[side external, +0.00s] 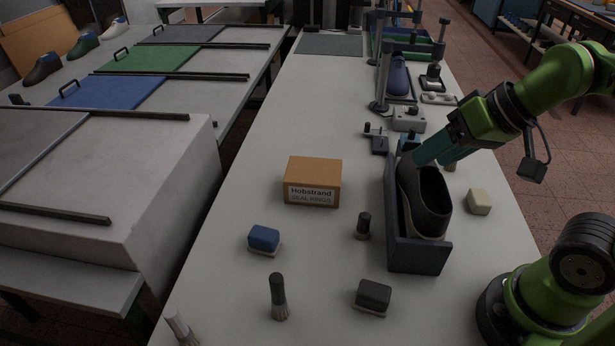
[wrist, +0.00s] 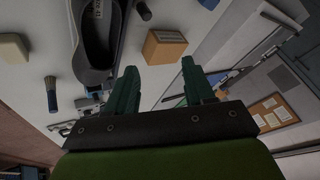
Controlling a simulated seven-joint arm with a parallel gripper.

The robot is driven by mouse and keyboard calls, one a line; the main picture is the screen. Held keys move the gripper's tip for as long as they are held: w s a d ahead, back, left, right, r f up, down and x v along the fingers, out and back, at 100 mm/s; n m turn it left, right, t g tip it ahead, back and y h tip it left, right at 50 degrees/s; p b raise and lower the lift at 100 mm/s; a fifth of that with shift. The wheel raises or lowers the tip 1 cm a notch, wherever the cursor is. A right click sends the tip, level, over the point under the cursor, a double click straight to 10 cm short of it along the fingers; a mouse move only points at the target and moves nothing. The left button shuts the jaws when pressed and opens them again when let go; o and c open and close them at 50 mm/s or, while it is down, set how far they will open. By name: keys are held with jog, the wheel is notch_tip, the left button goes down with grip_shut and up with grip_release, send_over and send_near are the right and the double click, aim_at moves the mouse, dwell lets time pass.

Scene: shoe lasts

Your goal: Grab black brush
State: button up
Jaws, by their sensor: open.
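A black block brush (side external: 373,295) with a pale underside lies on the near part of the white table. A black-handled brush (side external: 278,296) with grey bristles stands upright to its left. A shorter black upright piece (side external: 363,225) stands between the box and the shoe; whether it is a brush is unclear. My gripper (side external: 420,158) is open and empty, just beyond the dark shoe, well away from the black brushes. In the wrist view its teal fingers (wrist: 158,82) are spread apart with nothing between them.
The dark shoe (side external: 425,190) sits in a grey holder (side external: 420,259) close to my gripper. A brown box (side external: 313,178), a blue block brush (side external: 264,238) and a cream block (side external: 479,202) stand around it. Another upright brush (side external: 178,325) is at the near left. Clear table lies left of the box.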

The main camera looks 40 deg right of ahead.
jog(key=w+a+f+n+g, duration=0.1)
jog(key=a+f+n+g, duration=0.15)
jog(key=a+n, duration=0.65)
jog(key=n, duration=0.2)
send_near(277, 277)
jog(key=shift+g, duration=0.35)
jog(key=x, duration=0.6)
jog(key=shift+w+f, duration=0.15)
jog(key=shift+f, duration=0.05)
jog(key=shift+y, duration=0.3)
jog(key=shift+x, duration=2.85)
jog(key=shift+w+r, duration=0.1)
jog(key=shift+w, duration=0.1)
grip_shut()
